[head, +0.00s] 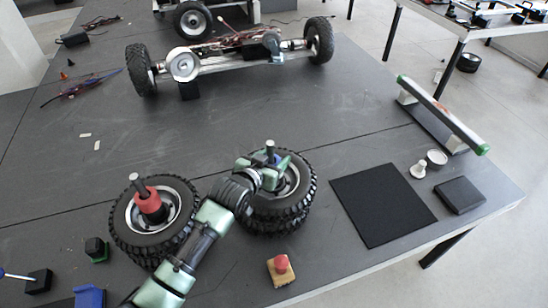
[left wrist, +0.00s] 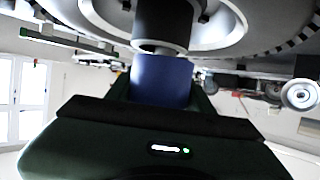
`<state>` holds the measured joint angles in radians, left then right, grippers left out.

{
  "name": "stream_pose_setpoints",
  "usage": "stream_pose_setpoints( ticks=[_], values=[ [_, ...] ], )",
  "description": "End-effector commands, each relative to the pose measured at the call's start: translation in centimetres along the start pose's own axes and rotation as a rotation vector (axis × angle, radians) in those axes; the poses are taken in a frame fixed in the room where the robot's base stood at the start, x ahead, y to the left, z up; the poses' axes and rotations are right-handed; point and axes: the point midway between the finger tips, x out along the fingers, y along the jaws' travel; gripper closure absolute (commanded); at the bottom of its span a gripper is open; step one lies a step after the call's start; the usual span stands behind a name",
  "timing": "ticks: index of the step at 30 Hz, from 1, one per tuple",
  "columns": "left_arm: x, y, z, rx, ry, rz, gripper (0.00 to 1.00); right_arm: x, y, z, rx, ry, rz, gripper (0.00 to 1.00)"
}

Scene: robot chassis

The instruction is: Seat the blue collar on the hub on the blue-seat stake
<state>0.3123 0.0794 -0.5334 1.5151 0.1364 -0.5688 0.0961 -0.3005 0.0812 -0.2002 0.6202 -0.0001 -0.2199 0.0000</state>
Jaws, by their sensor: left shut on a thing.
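My left gripper (head: 270,170) is over the right wheel (head: 280,212), at the stake (head: 270,146) that rises from its middle. In the left wrist view the blue collar (left wrist: 162,82) is between the jaws, which are shut on it. A silver ring and a dark cylinder (left wrist: 162,22) on the wheel's hub line up with the collar. I cannot tell whether collar and ring touch. In the head view the gripper mostly hides the collar and hub. The left wheel (head: 125,222) has a stake with a red collar (head: 150,204) around it. My right gripper is not in view.
A red-topped button box (head: 281,269) stands in front of the right wheel. A black mat (head: 382,204), dark box (head: 460,195) and small white parts (head: 418,170) lie to the right. A blue object (head: 90,297) is at front left. The wheeled chassis (head: 230,55) stands behind; the table's middle is clear.

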Motion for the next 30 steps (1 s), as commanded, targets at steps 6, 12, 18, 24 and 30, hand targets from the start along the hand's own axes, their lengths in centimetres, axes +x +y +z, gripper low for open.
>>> stream_pose_setpoints(
  ticks=[6, 12, 18, 24, 30],
  values=[
    [0.1, 0.0, 0.2, 0.0, 0.001, 0.0, 0.9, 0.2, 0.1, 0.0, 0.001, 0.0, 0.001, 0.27],
    [0.3, 0.0, 0.6, 0.0, 0.001, 0.0, 0.9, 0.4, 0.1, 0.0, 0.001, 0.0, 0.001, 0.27],
    [0.4, 0.0, 1.0, 0.0, 0.002, 0.0, 0.9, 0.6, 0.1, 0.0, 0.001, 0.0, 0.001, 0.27],
    [0.5, 0.0, 1.3, 0.0, -0.001, 0.0, 0.9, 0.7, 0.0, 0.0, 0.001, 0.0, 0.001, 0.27],
    [0.6, 0.0, 1.5, 0.0, -0.005, 0.0, 0.9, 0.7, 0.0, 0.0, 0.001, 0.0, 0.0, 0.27]
  ],
)
